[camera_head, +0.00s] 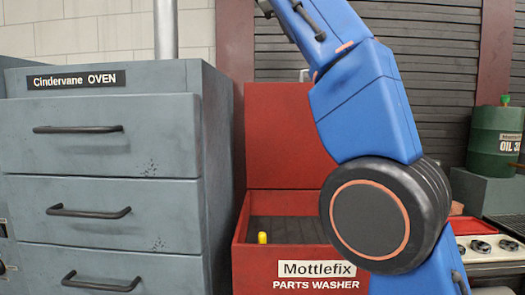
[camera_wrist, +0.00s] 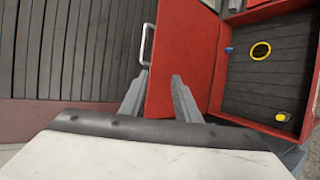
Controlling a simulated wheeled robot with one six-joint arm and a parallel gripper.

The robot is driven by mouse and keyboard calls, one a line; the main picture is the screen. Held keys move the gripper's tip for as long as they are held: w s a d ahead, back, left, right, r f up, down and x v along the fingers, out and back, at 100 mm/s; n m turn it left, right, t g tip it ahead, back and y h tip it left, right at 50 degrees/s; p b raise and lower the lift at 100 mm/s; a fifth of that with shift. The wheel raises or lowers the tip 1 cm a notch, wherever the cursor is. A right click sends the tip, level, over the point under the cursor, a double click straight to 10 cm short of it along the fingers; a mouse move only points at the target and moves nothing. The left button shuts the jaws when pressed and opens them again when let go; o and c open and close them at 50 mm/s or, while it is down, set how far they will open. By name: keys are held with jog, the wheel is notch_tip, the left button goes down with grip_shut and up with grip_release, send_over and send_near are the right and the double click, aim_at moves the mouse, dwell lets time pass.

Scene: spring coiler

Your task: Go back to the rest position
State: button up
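My gripper (camera_wrist: 160,76) shows in the wrist view, its two grey fingers spread apart with nothing between them. It hangs in front of the raised red lid (camera_wrist: 180,50) of the parts washer, near the lid's pale handle (camera_wrist: 147,45); whether it touches the lid I cannot tell. In the head view my blue arm rises in front of the red parts washer (camera_head: 295,265), bends at the dark round joint, and leaves the picture at the top. My gripper is out of that view.
The washer's basin holds a yellow ring (camera_wrist: 261,50), a small blue piece (camera_wrist: 228,50) and a yellow piece (camera_wrist: 282,117). The grey Cindervane oven (camera_head: 105,190) stands left. A green oil drum (camera_head: 495,140) and a white unit with knobs (camera_head: 485,255) stand right.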

jog(key=s+d+f+m+g+y, duration=0.1)
jog(key=s+d+f+m+g, duration=0.15)
jog(key=d+f, duration=0.75)
jog(key=s+d+f+m+g+y, duration=0.15)
jog(key=s+d+f, duration=0.35)
jog(key=f, duration=1)
jog(key=s+d+f+m+g+y, duration=0.1)
jog(key=s+d+f+m, duration=0.1)
jog(key=s+f, duration=0.6)
jog(key=s+d+f+m+g+y, duration=0.1)
jog(key=s+f+m, duration=0.4)
jog(key=f, duration=1.6)
jog(key=s+d+f+m+y, duration=0.1)
jog(key=s+d+f+m, duration=0.2)
jog(key=s+f, duration=0.8)
notch_tip(320, 180, down, 4)
jog(key=shift+s+d+r+m+g, duration=0.2)
jog(key=shift+s+d+m+g, duration=0.05)
jog(key=shift+d+m+g, duration=0.15)
